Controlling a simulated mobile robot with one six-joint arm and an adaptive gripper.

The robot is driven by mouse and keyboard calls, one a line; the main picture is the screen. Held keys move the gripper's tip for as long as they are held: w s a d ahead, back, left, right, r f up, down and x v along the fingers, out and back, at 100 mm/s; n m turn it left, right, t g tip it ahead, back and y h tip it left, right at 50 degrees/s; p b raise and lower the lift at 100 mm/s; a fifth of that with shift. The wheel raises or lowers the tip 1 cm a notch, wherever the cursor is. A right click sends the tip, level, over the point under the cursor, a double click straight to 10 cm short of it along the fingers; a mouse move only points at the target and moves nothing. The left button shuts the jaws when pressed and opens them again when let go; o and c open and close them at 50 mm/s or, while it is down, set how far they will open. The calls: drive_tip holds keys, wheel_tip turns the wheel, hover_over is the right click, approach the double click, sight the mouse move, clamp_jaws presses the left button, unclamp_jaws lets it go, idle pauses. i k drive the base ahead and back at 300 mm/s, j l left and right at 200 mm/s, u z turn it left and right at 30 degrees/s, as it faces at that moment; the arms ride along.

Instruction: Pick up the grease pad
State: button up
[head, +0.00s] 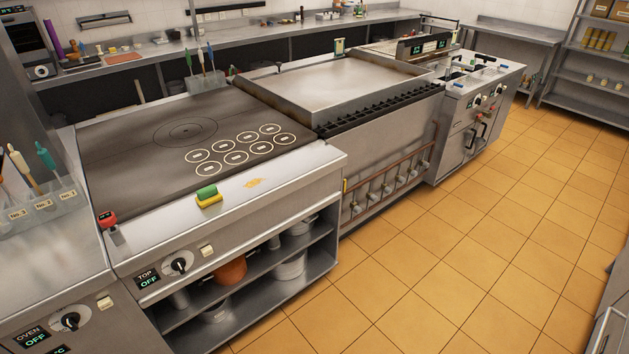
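A small block-shaped pad (208,197), green on top and yellow below like a sponge, lies on the steel front ledge of the flat cooktop (130,150). It is the only thing I see that looks like a grease pad, but I cannot confirm this by a label. A flat yellow smear (253,183) is on the same ledge to its right. My gripper is not in view.
A red-topped object (107,219) stands at the ledge's left end. Holders with upright tools stand at the left (40,200) and behind the cooktop (205,80). A griddle (330,84) adjoins on the right. The orange tiled floor (440,260) in front is clear.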

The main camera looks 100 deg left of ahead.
sight(206, 195)
drive_tip(key=u, duration=4.05)
drive_tip(key=i+l, duration=0.5)
drive_tip(key=i, duration=0.3)
drive_tip(key=i+l+u, duration=0.15)
drive_tip(key=i+l, duration=0.35)
drive_tip(key=i, duration=0.25)
drive_tip(key=i+l, duration=0.6)
drive_tip(key=i, duration=0.15)
drive_tip(key=j+u, duration=0.05)
